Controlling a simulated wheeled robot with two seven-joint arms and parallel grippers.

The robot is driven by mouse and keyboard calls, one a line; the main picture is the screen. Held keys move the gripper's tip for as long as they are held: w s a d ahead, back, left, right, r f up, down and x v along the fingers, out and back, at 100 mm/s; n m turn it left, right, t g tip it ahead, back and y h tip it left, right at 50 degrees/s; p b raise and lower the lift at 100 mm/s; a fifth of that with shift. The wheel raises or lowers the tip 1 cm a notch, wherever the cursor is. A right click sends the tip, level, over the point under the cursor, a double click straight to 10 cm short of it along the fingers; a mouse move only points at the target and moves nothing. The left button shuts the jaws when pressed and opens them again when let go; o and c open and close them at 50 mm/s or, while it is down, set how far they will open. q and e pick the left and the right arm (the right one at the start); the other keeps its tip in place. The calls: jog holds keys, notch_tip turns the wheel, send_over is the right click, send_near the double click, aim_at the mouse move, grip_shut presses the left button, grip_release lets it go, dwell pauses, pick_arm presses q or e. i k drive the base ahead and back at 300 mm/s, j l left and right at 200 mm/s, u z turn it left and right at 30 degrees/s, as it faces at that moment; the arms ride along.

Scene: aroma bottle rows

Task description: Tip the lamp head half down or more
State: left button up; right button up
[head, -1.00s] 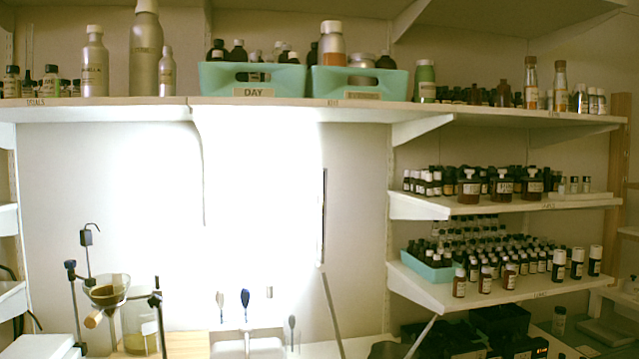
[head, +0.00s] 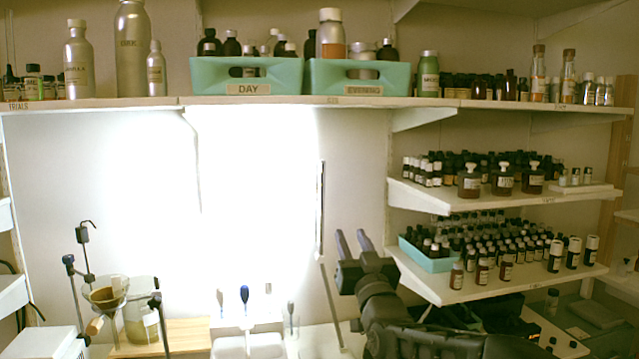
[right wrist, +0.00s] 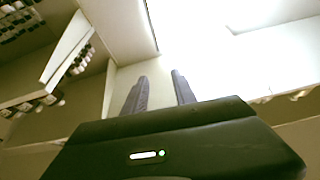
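The lamp head (head: 321,211) appears as a thin dark upright bar, seen nearly edge-on, in the middle of the head view beside the glaring wall. Its slanting arm (head: 331,305) runs down to the bench. My right gripper (head: 351,238) is right of the lamp head and near its lower end in the picture, fingers up, open and empty. In the right wrist view, its two fingers (right wrist: 159,80) stand apart with nothing between them. A thin dark edge (right wrist: 153,25) beyond them may be the lamp head. My left gripper is not in view.
Shelves with many dark bottles (head: 503,180) stand to the right, close to my right arm. Above is a long shelf with green bins (head: 247,77). A funnel stand (head: 107,296) and a white holder (head: 247,345) with droppers are on the bench at lower left.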

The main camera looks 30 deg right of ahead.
aim_at(318, 190)
jog(key=i+l, duration=0.2)
jog(key=i, duration=0.2)
jog(key=i+l, duration=0.25)
jog(key=i, duration=0.15)
